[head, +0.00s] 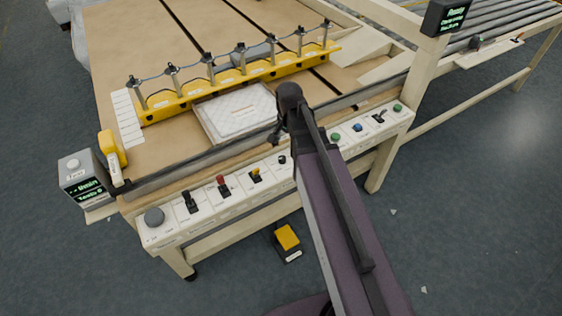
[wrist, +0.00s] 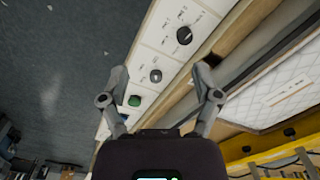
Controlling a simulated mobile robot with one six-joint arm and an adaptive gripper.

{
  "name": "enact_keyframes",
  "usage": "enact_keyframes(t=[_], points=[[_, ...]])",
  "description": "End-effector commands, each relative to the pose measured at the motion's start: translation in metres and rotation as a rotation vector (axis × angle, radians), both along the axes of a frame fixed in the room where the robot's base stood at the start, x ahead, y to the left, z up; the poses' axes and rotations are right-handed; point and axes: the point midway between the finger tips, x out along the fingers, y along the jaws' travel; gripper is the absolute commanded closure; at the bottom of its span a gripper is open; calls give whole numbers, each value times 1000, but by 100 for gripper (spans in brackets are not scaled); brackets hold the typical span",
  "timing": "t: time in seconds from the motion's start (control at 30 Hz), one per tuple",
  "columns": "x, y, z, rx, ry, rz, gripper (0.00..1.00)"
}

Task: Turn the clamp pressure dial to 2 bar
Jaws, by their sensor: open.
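A row of controls lines the pale front panel (head: 225,189). A small black dial (head: 282,159) sits left of my arm. In the wrist view, a black dial (wrist: 184,35) has printed marks around it, and a smaller dark knob (wrist: 155,76) sits between it and a green button (wrist: 134,100). The labels and the dial's setting are too small to read, so I cannot confirm which is the clamp pressure dial. My gripper (wrist: 161,72) is open and empty, its fingers spread over the panel around the smaller knob's place in view. It also shows over the panel's back edge in the head view (head: 276,136).
A white quilted pad (head: 238,112) lies on the bench behind the panel, before a yellow clamp bar (head: 236,86). A yellow pedal (head: 288,238) is on the floor. Rollers are at upper right.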

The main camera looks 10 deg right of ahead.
Motion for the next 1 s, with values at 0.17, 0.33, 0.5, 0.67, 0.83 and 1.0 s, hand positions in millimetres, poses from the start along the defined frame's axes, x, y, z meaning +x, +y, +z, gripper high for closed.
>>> enact_keyframes(t=[0.17, 0.33, 0.5, 0.67, 0.83, 1.0], points=[[39, 0, -19, 0, 0, -261, 19], [60, 0, -27, 0, 0, -446, 19], [69, 0, -30, 0, 0, -537, 19], [70, 0, -29, 1, -1, -554, 19], [70, 0, -29, 1, -1, -553, 19], [70, 0, -31, 1, -1, -553, 19]])
